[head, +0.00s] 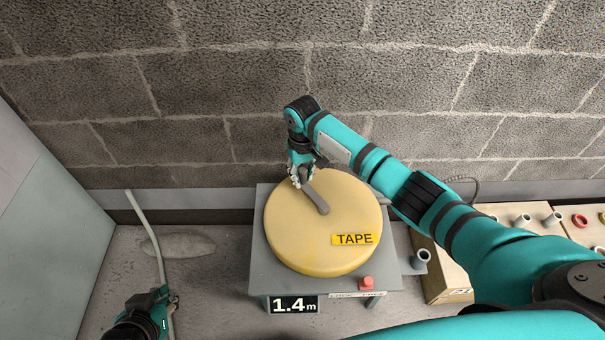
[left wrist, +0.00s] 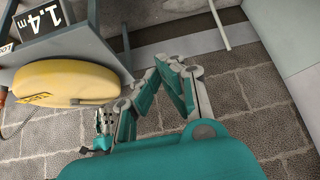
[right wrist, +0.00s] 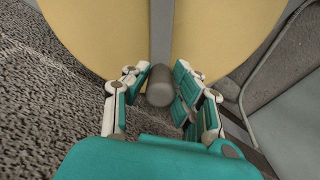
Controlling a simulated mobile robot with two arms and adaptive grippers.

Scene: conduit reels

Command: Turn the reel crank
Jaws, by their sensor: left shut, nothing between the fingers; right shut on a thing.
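The reel (head: 290,238) is a round yellow drum with a "TAPE" label, on a grey stand. Its crank (head: 318,200) is a grey bar from the drum's middle toward the upper left. My right gripper (head: 301,178) is shut on the crank handle at the bar's outer end. In the right wrist view the grey handle (right wrist: 159,88) sits between the fingers, in front of the yellow drum. My left gripper (head: 166,300) is low at the left, away from the reel. It is shut and empty, its fingers together in the left wrist view (left wrist: 178,68).
The stand (head: 262,268) carries a "1.4 m" display (head: 294,304) and a red button (head: 367,283). A thin pale conduit (head: 146,226) lies at the left. Boxes with grey pipe stubs (head: 522,220) stand at the right. A block wall (head: 250,100) is close behind.

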